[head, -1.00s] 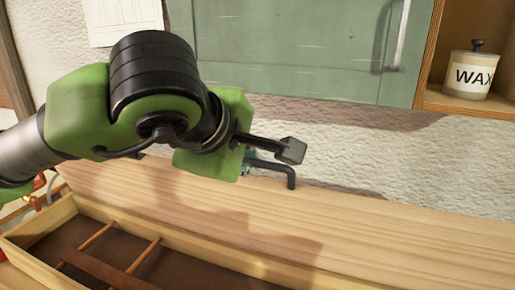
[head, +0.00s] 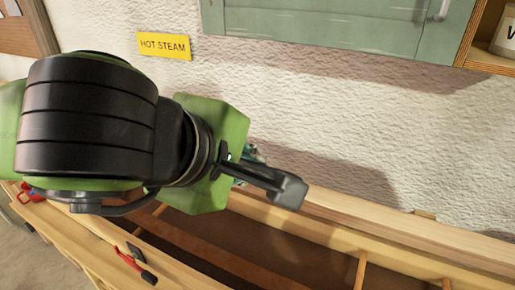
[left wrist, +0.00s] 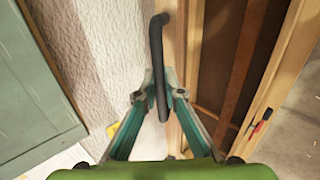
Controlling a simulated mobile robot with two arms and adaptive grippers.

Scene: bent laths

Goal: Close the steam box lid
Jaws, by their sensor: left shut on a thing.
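The steam box (head: 185,275) is a long wooden trough, and its dark interior with crossbars shows. Its lid (head: 370,228) appears as a narrow pale wooden strip along the wall side, so its exact angle is hard to tell. In the left wrist view the lid (left wrist: 181,50) lies beside the black bent handle (left wrist: 156,42). My left gripper (left wrist: 160,92) has its teal fingers closed on this handle. My right gripper is not in view.
A rough white wall (head: 320,110) is close behind the box, with a yellow HOT STEAM sign (head: 164,46). A green cabinet (head: 340,25) hangs above. A red and black fitting (head: 133,264) is on the box's front. Floor is clear at lower left.

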